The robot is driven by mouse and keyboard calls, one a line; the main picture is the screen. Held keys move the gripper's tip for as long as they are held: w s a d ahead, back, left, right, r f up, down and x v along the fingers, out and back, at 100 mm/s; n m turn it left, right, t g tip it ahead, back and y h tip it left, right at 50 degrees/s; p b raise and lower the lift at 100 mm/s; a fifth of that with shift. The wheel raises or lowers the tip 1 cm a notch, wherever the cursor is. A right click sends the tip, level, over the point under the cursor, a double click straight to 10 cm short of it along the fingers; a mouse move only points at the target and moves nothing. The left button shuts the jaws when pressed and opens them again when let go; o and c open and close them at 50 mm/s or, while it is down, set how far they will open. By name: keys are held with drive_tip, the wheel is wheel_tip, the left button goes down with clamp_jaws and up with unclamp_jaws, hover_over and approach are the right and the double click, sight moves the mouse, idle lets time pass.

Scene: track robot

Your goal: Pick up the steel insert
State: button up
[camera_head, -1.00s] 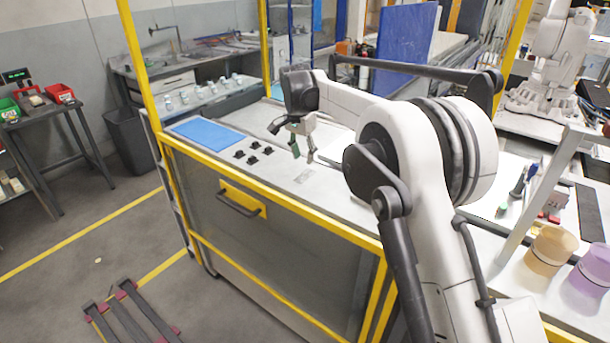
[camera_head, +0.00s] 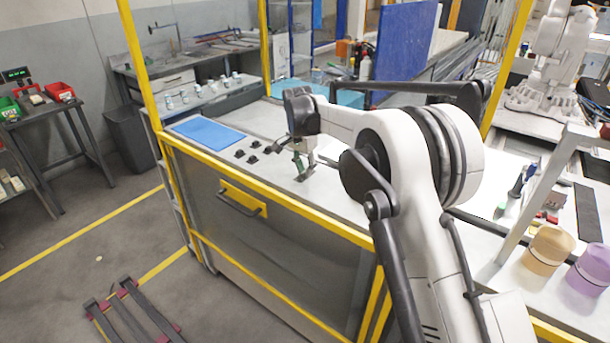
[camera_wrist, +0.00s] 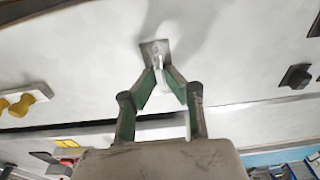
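My gripper (camera_head: 303,165) is low over the white worktop, right of the black parts. In the wrist view its green-lined fingers (camera_wrist: 161,72) converge with a small gap between the tips. A pale, shiny upright piece, apparently the steel insert (camera_wrist: 159,77), shows in that gap. It stands at a small square grey metal plate (camera_wrist: 153,47) on the worktop. Whether the fingers touch the piece is not clear. In the head view the gripper largely hides this spot, and I cannot make out the insert there.
Several small black parts (camera_head: 252,158) lie left of my gripper, with a blue mat (camera_head: 207,131) beyond them. A yellow frame rail (camera_head: 250,188) edges the worktop. A tan cup (camera_head: 548,252) and a purple cup (camera_head: 592,268) stand at the right.

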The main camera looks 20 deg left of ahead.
clamp_jaws()
